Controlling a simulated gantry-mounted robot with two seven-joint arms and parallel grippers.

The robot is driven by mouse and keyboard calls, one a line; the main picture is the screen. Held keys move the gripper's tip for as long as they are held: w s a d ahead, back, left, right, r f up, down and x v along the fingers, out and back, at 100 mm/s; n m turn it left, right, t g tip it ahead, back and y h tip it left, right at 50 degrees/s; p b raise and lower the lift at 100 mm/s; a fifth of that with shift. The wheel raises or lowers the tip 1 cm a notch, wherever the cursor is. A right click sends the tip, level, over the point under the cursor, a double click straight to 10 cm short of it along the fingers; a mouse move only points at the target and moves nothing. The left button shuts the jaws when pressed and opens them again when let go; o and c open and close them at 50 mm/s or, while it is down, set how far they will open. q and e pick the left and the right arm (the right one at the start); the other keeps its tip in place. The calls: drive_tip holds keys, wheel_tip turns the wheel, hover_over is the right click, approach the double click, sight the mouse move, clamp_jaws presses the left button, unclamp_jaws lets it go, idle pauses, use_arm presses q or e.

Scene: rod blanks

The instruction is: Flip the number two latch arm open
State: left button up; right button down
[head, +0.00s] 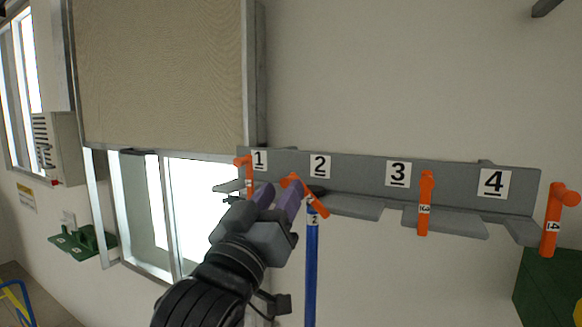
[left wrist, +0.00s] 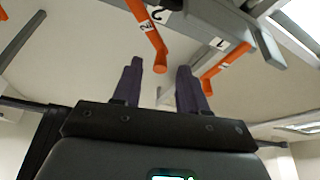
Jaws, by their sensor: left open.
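The number two latch arm (head: 311,197) is orange and sits under the "2" plate (head: 320,166) on the grey rack. It slants down to the right, across the top of a blue rod (head: 311,260) tagged 2. My left gripper (head: 277,193) is open and empty, just left of this arm, with its purple fingers pointing up at it. In the left wrist view, the latch arm (left wrist: 147,30) comes down from the top, and its rounded end appears between the open fingertips (left wrist: 158,70). I cannot tell whether they touch. My right gripper is not in view.
The number one latch arm (head: 249,174) hangs close by my left fingers. Latch arms three (head: 425,203) and four (head: 553,220) hang further right on the grey rack (head: 445,178). A window (head: 135,210) is at the left.

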sight(292, 175)
use_arm(q)
drive_tip(key=p+x, duration=0.1)
drive_tip(key=x, duration=0.4)
drive_tip(key=shift+r+p, duration=0.1)
drive_tip(key=shift+p, duration=0.25)
drive_tip(key=shift+w+d+r, duration=0.1)
drive_tip(key=shift+w+d, duration=0.15)
drive_tip(key=shift+w, duration=0.25)
clamp_jaws()
